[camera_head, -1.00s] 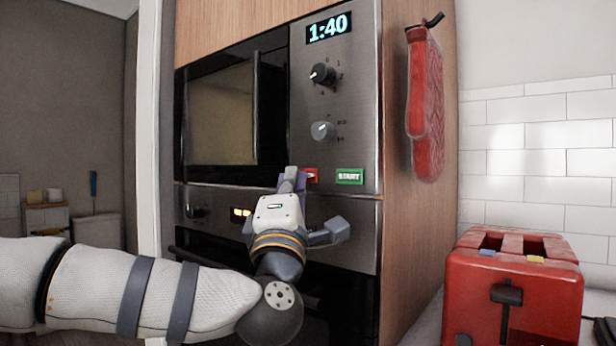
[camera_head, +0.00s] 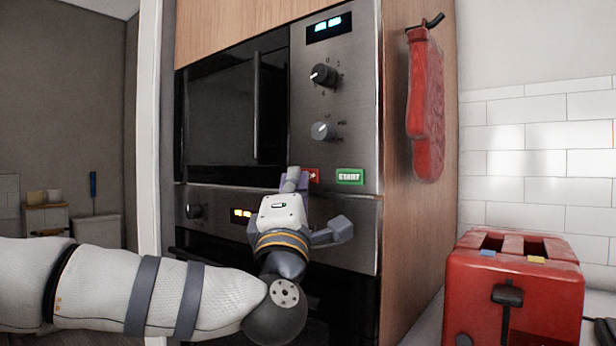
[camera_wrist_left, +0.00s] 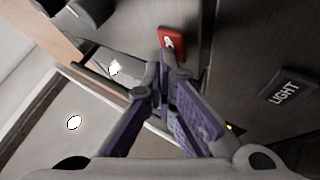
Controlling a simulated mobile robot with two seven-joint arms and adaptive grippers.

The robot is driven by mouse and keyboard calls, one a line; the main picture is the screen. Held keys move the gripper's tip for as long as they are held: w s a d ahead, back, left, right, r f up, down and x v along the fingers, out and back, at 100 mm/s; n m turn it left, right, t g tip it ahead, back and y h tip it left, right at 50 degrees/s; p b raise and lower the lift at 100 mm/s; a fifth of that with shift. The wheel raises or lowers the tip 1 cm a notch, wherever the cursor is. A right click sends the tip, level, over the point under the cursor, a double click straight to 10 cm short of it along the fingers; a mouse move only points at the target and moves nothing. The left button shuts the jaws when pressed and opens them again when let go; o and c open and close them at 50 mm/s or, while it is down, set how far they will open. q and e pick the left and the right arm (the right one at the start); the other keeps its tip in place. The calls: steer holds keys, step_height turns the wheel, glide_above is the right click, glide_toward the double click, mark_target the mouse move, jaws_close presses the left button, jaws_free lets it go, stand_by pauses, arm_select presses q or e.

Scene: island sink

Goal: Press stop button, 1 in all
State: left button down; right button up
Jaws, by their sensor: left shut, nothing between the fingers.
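The red stop button (camera_head: 314,175) is on the microwave's steel control panel, left of the green START button (camera_head: 350,176). My left gripper (camera_head: 293,178) covers its left part in the head view. The red button also shows in the left wrist view (camera_wrist_left: 171,43), at the tips of the purple fingers. My left gripper (camera_wrist_left: 166,78) is shut and empty, its tips at or very near the button's lower edge; I cannot tell whether they touch. The microwave window (camera_head: 222,117) is dark and its display (camera_head: 329,27) shows faint, unclear blue marks. My right gripper is not in view.
Two knobs (camera_head: 323,75) sit above the buttons. A lower oven panel with an orange display (camera_head: 241,213) is below. A red oven mitt (camera_head: 425,105) hangs on the cabinet side. A red toaster (camera_head: 512,290) stands at the lower right. A LIGHT button (camera_wrist_left: 285,93) shows in the wrist view.

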arm_select(q)
steer(key=shift+s, duration=0.15)
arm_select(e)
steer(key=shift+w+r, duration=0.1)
arm_select(q)
steer(key=shift+s+a+p, duration=0.3)
steer(key=shift+s+a, duration=0.15)
steer(key=shift+s, duration=0.05)
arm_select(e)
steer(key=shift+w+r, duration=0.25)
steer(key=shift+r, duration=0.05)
arm_select(q)
steer(key=s+a+p, duration=0.1)
steer(key=s, duration=0.1)
steer(key=s+a+p, duration=0.1)
steer(key=s+a, duration=0.1)
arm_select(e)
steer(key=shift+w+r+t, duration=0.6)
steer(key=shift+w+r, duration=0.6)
